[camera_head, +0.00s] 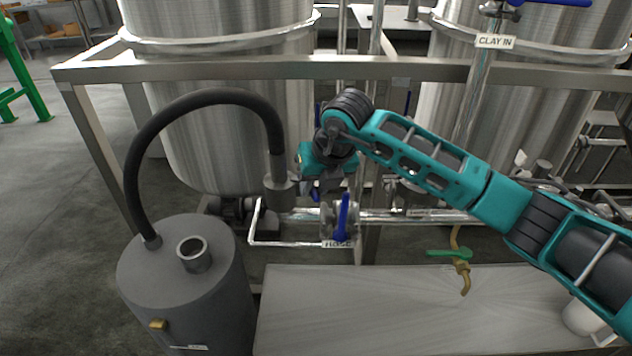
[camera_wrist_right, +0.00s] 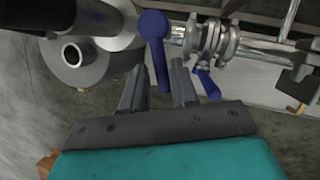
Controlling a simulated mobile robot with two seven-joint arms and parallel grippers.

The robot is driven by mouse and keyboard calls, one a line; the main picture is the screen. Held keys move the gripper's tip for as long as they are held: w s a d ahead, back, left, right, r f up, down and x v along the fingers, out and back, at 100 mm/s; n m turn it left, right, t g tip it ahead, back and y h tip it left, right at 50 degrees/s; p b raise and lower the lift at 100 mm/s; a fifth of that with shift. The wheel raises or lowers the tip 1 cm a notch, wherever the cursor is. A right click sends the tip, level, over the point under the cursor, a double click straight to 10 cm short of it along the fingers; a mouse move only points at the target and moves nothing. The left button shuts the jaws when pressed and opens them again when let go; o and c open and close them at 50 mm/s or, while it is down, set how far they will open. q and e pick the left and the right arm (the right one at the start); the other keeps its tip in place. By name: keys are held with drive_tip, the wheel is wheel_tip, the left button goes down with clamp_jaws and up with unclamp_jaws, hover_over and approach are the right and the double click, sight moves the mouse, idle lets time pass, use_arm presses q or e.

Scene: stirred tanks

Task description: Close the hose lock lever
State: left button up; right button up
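The hose lock lever (camera_wrist_right: 161,65) is blue with a rounded end, beside the grey hose coupling (camera_wrist_right: 115,38) in the wrist view. In the head view the coupling (camera_head: 280,186) sits at the lower end of the black hose (camera_head: 205,97), and my right gripper (camera_head: 312,188) is just right of it, hiding most of that area. In the wrist view my right gripper (camera_wrist_right: 157,75) is open, with the lever lying between its two fingers. A gap shows beside the lever, and contact cannot be told. My left gripper is not in view.
A second blue handle (camera_head: 343,217), on the valve above the HOSE label (camera_head: 338,244), is close to the right of my gripper; it also shows in the wrist view (camera_wrist_right: 208,84). A grey canister (camera_head: 190,290) stands front left. A steel frame rail (camera_head: 250,68) crosses behind.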

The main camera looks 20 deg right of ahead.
drive_tip(key=shift+o, duration=1)
drive_tip(key=shift+r, duration=0.1)
drive_tip(key=p+v, duration=0.1)
drive_tip(key=v, duration=1.1)
drive_tip(key=shift+s+r, duration=0.15)
drive_tip(key=shift+r, duration=0.2)
drive_tip(key=shift+p, duration=0.3)
